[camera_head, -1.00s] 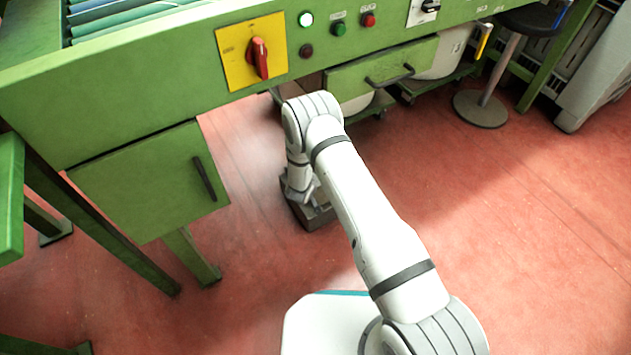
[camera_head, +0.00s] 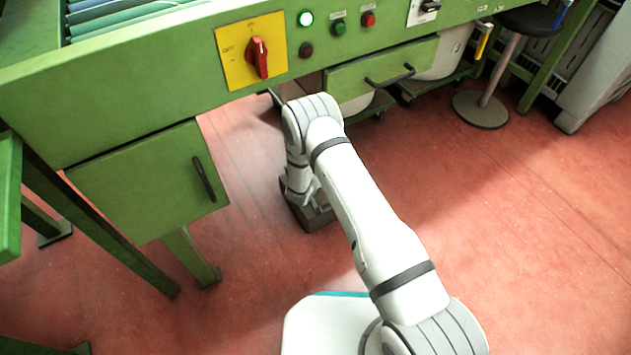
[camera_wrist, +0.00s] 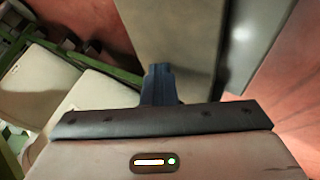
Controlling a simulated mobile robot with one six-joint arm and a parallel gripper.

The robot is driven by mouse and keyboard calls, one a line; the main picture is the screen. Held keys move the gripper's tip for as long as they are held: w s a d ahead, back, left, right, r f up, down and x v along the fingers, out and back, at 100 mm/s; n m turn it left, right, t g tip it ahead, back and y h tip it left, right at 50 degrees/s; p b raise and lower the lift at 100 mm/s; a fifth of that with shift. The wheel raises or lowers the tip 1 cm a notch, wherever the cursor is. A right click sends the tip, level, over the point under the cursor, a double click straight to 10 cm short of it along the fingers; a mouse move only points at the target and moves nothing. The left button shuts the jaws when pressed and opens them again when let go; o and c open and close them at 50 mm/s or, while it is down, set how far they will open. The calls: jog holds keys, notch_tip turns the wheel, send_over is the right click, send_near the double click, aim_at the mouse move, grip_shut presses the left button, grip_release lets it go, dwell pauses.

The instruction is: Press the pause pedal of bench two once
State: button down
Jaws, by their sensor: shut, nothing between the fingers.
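The pedal (camera_head: 321,222) is a dark, low box on the red floor under the green bench, partly hidden by my arm in the head view. My gripper (camera_head: 310,198) is low, right over the pedal. In the wrist view its dark fingers (camera_wrist: 159,72) are shut and empty, their tips against or just over a grey-brown surface (camera_wrist: 183,35) that looks like the pedal's top. I cannot tell whether they touch it or whether it is pushed down. No bench number is readable on the pedal.
The bench front (camera_head: 130,100) carries a red rotary switch (camera_head: 258,58) on a yellow plate, a lit white lamp (camera_head: 305,18), and green and red buttons. A green cabinet (camera_head: 145,185) hangs at left. A stool (camera_head: 482,108) stands at back right. The floor at right is clear.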

jog(key=shift+s+r+p, duration=0.15)
jog(key=shift+r+p, duration=0.75)
jog(key=shift+r, duration=0.45)
notch_tip(320, 180, up, 5)
jog(key=p, duration=0.3)
dwell(0.4)
